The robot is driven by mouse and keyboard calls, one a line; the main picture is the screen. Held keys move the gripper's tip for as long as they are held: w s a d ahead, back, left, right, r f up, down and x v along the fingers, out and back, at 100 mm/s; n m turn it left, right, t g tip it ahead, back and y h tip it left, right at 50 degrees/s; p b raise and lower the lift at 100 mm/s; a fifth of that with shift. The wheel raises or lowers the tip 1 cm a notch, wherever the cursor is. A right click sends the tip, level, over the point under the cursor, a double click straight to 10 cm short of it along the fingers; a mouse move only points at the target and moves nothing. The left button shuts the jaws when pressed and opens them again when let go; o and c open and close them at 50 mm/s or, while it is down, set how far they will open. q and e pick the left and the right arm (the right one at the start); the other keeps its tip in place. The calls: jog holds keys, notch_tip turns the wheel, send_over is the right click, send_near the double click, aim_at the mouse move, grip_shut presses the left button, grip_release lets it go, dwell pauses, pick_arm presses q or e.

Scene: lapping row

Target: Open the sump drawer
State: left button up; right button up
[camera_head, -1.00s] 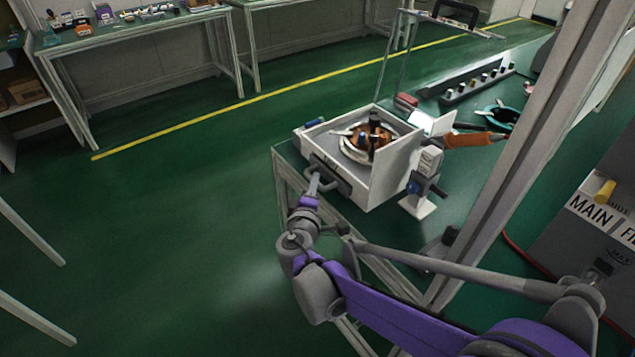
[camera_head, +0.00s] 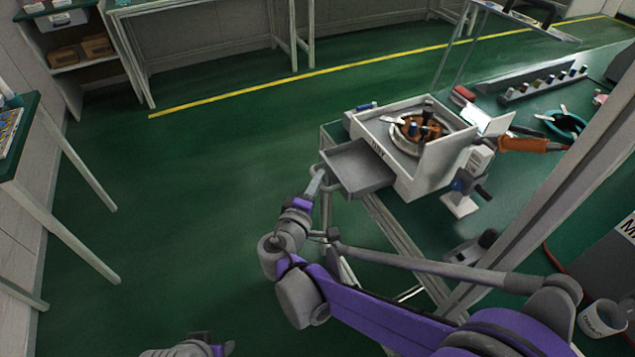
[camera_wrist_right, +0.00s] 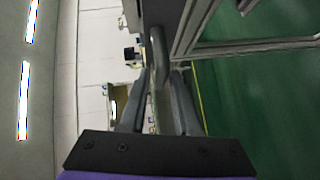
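The sump drawer (camera_head: 362,168) is a grey open-topped tray that stands out from the front of the white lapping unit (camera_head: 428,181) on the bench corner. It looks empty. My right gripper (camera_head: 316,183) is at the drawer's front, on its grey handle. In the right wrist view the handle bar (camera_wrist_right: 159,50) lies between the fingertips of my right gripper (camera_wrist_right: 160,75), which are closed on it. Part of my left arm's end (camera_head: 190,347) shows at the bottom edge of the head view; its fingers cannot be made out.
On the green bench (camera_head: 520,180) stand a rack of small knobs (camera_head: 543,83), a teal bowl (camera_head: 566,122) and an orange-handled tool (camera_head: 522,144). A slanted post (camera_head: 560,200) rises at the right. Green floor left of the drawer is clear.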

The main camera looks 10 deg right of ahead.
jog(key=p+v, duration=0.2)
jog(key=v, duration=0.9)
jog(key=shift+w, duration=0.1)
